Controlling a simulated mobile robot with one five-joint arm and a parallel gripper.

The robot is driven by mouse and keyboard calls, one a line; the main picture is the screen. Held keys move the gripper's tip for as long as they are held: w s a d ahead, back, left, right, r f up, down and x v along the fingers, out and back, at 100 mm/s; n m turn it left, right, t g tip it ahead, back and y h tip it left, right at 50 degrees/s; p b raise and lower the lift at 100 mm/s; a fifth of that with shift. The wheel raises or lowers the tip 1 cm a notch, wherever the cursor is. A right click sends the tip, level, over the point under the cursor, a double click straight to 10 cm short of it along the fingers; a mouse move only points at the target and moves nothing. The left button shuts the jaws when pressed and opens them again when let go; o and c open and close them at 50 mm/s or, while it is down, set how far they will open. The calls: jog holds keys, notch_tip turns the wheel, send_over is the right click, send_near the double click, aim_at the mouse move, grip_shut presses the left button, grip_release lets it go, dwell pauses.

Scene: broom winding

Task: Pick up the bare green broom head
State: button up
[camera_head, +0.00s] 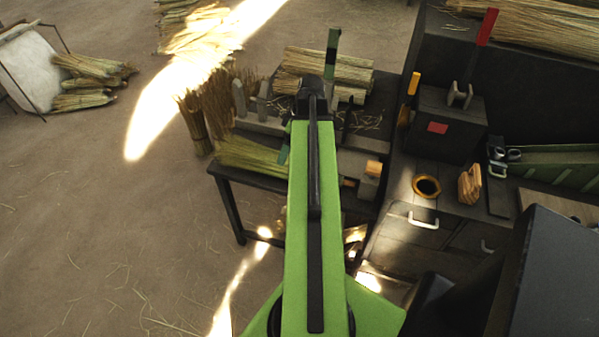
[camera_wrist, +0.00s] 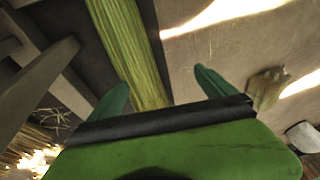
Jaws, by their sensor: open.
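The bare green broom head, a yellow-green straw bundle (camera_head: 252,157), lies along the front edge of the dark work table (camera_head: 262,181), left of my arm. Its right end is hidden behind my green arm. In the wrist view the broom head (camera_wrist: 132,48) runs from the top edge down between my fingers, nearer the left one. My gripper (camera_wrist: 161,80) is open with nothing held; its body hides the near end of the broom head. I cannot tell how far the fingers are above it.
Upright grey posts (camera_head: 250,98) and a standing straw bundle (camera_head: 193,122) are close behind the broom head. More straw (camera_head: 350,68) lies at the table's back. A dark bench (camera_head: 395,190) with a yellow ring (camera_head: 427,186) stands right. The floor at left is mostly open.

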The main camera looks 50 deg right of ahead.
jog(key=s+d+n+t, duration=0.1)
jog(key=s+d+t, duration=0.1)
jog(key=s+d, duration=0.95)
jog(key=b+x, duration=0.4)
jog(key=s+b+x, duration=0.1)
jog(key=b+x, duration=0.2)
jog(key=b, duration=0.1)
jog(key=b+x, duration=0.3)
jog(key=x, duration=0.1)
jog(key=shift+s+a+f+b, duration=0.2)
jog(key=shift+a+f+b, duration=0.2)
jog(key=shift+a+f, duration=0.15)
jog(key=shift+w, duration=0.1)
jog(key=b+x, duration=0.5)
jog(key=shift+f, duration=0.25)
jog(key=shift+a+r, duration=0.1)
jog(key=shift+r, duration=0.1)
jog(key=c, duration=1.8)
jog(key=shift+p, duration=0.3)
jog(key=shift+c, duration=0.2)
